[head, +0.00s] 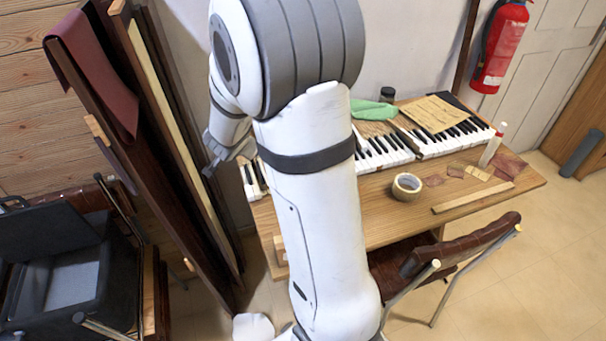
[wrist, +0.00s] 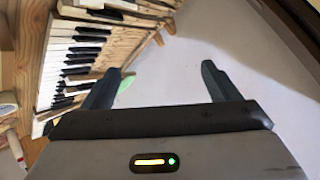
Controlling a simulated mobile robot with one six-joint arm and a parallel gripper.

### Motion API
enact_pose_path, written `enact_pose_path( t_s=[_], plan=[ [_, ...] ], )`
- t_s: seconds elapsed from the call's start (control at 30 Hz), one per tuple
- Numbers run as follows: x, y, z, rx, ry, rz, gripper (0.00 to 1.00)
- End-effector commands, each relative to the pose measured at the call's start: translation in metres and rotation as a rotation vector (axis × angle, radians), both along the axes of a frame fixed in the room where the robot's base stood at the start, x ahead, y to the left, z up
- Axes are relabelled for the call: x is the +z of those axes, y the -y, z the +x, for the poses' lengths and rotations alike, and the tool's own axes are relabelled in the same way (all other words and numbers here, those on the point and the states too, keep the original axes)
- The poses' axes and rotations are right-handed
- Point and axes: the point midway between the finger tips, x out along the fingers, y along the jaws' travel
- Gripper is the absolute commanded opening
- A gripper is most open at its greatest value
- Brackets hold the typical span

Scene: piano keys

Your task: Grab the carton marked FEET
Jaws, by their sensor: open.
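No carton with the word FEET can be read in either view. A small light-brown block or box (head: 280,250) shows at the table's left front edge, partly behind my arm, and I cannot tell whether it is a carton. My gripper (wrist: 158,85) is open and empty in the wrist view, its two dark fingers spread in front of the white wall. In the head view only part of my wrist end shows at the left of my arm. My arm hides the left part of the table.
A wooden table (head: 475,205) bears piano keys (head: 385,150), a tape roll (head: 407,186), a white bottle (head: 492,146), a green cloth (head: 373,109) and a dark jar (head: 387,95). A brown chair (head: 440,255) stands in front. Tall panels (head: 165,150) lean at the left.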

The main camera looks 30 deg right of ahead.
Motion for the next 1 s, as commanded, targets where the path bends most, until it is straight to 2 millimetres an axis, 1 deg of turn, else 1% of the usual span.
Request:
enact_pose_path(
  t_s=[0.03,0.07,0.1,0.13,0.17,0.2,0.27,0.3,0.33,0.43,0.5,0.6,0.77,1.0],
  plan=[
    [-0.028,0.021,0.001,-0.116,-0.021,-0.027,0.82],
    [-0.041,0.034,-0.002,-0.19,-0.033,-0.048,0.82],
    [-0.058,0.05,-0.008,-0.289,-0.053,-0.08,0.82],
    [-0.071,0.061,-0.014,-0.362,-0.074,-0.108,0.82],
    [-0.083,0.072,-0.022,-0.435,-0.096,-0.137,0.82],
    [-0.098,0.085,-0.034,-0.528,-0.13,-0.179,0.82],
    [-0.119,0.099,-0.055,-0.656,-0.187,-0.244,0.82],
    [-0.13,0.106,-0.069,-0.733,-0.228,-0.286,0.82],
    [-0.137,0.11,-0.079,-0.782,-0.255,-0.314,0.82],
    [-0.151,0.116,-0.106,-0.906,-0.334,-0.393,0.82],
    [-0.157,0.117,-0.119,-0.96,-0.372,-0.431,0.82],
    [-0.161,0.117,-0.129,-1.003,-0.405,-0.461,0.82],
    [-0.165,0.128,-0.137,-1.024,-0.42,-0.476,0.82],
    [-0.174,0.153,-0.143,-1.022,-0.419,-0.473,0.82]
  ],
)
